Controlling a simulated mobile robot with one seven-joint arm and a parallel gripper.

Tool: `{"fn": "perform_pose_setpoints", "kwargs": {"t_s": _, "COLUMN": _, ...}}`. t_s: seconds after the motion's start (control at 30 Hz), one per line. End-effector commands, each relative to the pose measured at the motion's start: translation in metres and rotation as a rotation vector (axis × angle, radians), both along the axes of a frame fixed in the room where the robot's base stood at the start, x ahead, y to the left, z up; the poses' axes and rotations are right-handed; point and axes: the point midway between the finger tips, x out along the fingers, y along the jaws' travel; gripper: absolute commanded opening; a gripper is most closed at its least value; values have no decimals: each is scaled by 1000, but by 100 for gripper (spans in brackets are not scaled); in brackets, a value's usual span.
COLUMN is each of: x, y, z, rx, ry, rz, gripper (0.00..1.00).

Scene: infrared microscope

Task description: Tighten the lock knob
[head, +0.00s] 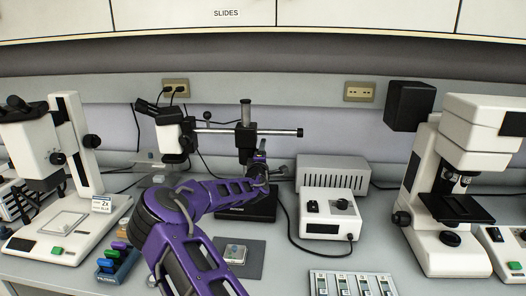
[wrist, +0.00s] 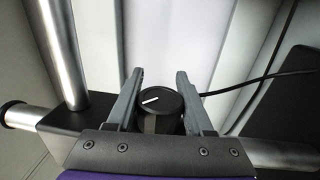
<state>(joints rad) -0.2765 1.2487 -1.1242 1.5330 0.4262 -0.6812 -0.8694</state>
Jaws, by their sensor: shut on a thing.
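The lock knob (wrist: 161,101) is a round black knob with a white pointer line, seen in the wrist view between my two grey fingers. The line slants, its right end higher. My gripper (wrist: 160,76) is shut on the knob, with the fingertips reaching past it on both sides. The knob sits at a black clamp block (wrist: 70,128) that joins an upright steel post (wrist: 64,50) and a horizontal steel bar (wrist: 22,117). In the head view my gripper (head: 260,160) is at the boom stand's clamp (head: 245,137); the knob is not clearly visible there.
The boom bar (head: 275,132) carries a stereo microscope head (head: 172,132) on its left. A white control box (head: 328,212) stands right of the stand, with a cable in front. Microscopes stand at left (head: 75,150) and right (head: 450,170). A slide tray (head: 350,284) lies at the front.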

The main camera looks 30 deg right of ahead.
Motion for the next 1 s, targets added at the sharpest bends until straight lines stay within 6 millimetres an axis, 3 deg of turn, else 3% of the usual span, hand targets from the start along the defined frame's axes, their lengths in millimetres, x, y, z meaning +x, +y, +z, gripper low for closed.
{"fn": "perform_pose_setpoints", "kwargs": {"t_s": 0.3, "x": 0, "y": -1, "z": 5, "rx": 70, "ry": 85, "rz": 1, "gripper": 0}}
{"fn": "perform_pose_setpoints", "kwargs": {"t_s": 0.57, "x": 0, "y": 0, "z": -5, "rx": 158, "ry": 205, "rz": -1, "gripper": 0}}
{"fn": "perform_pose_setpoints", "kwargs": {"t_s": 0.93, "x": 0, "y": 0, "z": -9, "rx": 168, "ry": 223, "rz": 0, "gripper": 0}}
{"fn": "perform_pose_setpoints", "kwargs": {"t_s": 0.97, "x": 0, "y": 0, "z": -9, "rx": 168, "ry": 223, "rz": 0, "gripper": 54}}
{"fn": "perform_pose_setpoints", "kwargs": {"t_s": 1.0, "x": 0, "y": 0, "z": -9, "rx": 168, "ry": 223, "rz": 0, "gripper": 61}}
